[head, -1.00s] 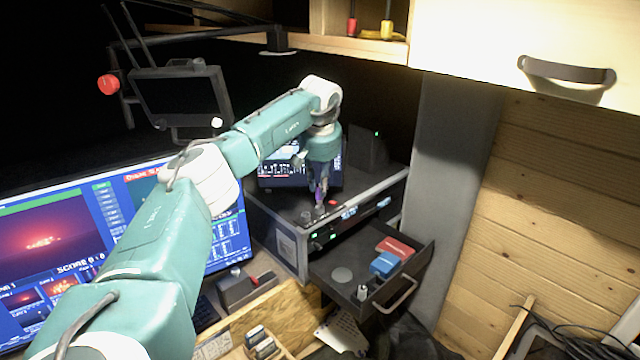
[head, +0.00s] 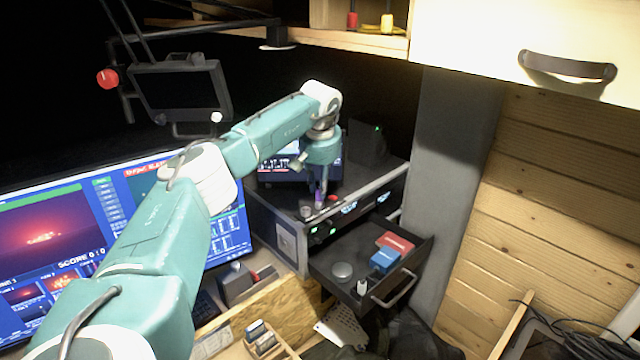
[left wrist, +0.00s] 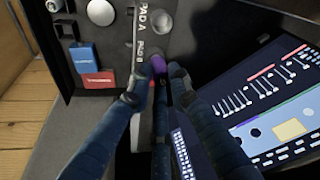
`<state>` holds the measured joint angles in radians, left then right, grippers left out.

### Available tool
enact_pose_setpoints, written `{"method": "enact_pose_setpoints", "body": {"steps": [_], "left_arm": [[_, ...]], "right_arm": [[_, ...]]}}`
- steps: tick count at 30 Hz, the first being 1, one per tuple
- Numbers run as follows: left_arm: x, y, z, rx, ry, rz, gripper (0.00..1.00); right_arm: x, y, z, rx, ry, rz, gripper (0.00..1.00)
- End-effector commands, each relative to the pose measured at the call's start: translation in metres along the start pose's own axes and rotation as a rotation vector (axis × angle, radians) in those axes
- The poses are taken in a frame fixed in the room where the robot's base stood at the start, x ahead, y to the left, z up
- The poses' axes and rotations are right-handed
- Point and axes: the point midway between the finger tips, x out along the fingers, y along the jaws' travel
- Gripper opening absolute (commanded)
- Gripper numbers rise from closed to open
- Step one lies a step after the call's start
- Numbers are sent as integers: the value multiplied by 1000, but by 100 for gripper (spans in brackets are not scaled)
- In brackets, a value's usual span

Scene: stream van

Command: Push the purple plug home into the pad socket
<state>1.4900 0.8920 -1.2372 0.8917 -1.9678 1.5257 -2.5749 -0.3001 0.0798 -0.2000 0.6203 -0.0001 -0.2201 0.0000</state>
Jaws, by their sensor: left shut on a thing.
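The purple plug (head: 319,196) stands roughly upright at the top of the dark rack unit, near its front edge. In the left wrist view the purple plug (left wrist: 158,66) shows between the fingertips, beside the "PAD A" and "PAD B" lettering. My left gripper (head: 320,188) points down and is shut on the plug; its dark fingers (left wrist: 156,76) cover much of it. The pad socket is hidden under the plug and fingers, so I cannot tell how deep the plug sits. My right gripper is not in view.
A silver knob (head: 306,212) and a red button (head: 332,198) sit close by on the rack top. A screen (head: 285,170) stands behind. Below, an open drawer (head: 345,300) holds a blue box (head: 384,262) and a red box (head: 397,243).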

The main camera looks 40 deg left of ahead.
Motion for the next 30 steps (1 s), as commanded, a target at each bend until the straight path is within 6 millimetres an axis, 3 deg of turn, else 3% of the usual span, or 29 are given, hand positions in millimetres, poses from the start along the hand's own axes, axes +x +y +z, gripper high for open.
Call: {"method": "enact_pose_setpoints", "body": {"steps": [7,8,11,22,26,30], "left_arm": [[6,0,2,0,0,0,0],[6,0,2,0,0,0,20],[5,0,1,0,1,0,40],[1,0,1,0,1,1,40],[-17,0,0,0,3,2,40],[-47,0,0,0,5,3,40]], "right_arm": [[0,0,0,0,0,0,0],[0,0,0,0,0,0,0],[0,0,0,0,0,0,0],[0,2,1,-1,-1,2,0],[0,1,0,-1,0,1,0],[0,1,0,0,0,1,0]]}}
